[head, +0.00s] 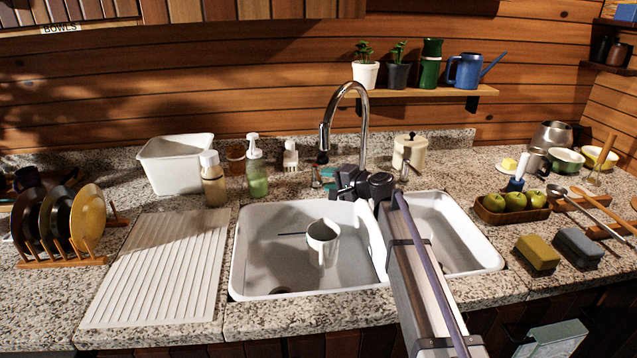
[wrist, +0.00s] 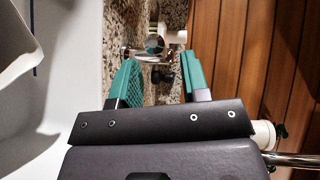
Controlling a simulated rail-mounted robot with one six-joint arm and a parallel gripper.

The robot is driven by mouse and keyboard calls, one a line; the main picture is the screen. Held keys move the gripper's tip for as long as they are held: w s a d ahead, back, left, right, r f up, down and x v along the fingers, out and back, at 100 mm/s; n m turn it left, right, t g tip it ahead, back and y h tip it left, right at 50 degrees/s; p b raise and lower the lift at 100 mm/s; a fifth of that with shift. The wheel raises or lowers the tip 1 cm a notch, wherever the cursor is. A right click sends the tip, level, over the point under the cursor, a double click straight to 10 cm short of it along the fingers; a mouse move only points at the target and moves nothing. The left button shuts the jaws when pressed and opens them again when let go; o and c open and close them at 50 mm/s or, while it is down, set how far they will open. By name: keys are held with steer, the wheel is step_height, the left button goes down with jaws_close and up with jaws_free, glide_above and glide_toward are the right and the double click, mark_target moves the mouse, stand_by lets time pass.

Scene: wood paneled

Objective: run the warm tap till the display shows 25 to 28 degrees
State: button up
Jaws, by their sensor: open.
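A tall chrome spout (head: 363,115) arches up behind the sink, its dark-tipped outlet (head: 324,140) hanging over the left bowl. No water stream is visible. My gripper (head: 327,177) is low beside the spout's base, pointing left. In the wrist view its teal fingers (wrist: 161,65) are apart, with nothing held between them. A chrome tap fitting with a round cap (wrist: 154,44) lies just beyond the fingertips, roughly in line with the gap. Whether it is the warm tap is unclear. I cannot make out a temperature display or reading.
A white mug (head: 322,240) is in the left sink bowl (head: 255,245). A soap pump bottle (head: 257,170) and a cream bottle (head: 213,180) stand left of my gripper. A lidded jar (head: 409,152) stands behind the right bowl. My arm crosses the sink.

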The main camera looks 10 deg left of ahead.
mark_target(319, 178)
steer(key=x, duration=0.4)
steer(key=shift+w+a+f+b, duration=0.1)
steer(key=shift+a+b, duration=0.1)
steer(key=shift+b, duration=0.1)
jaws_close()
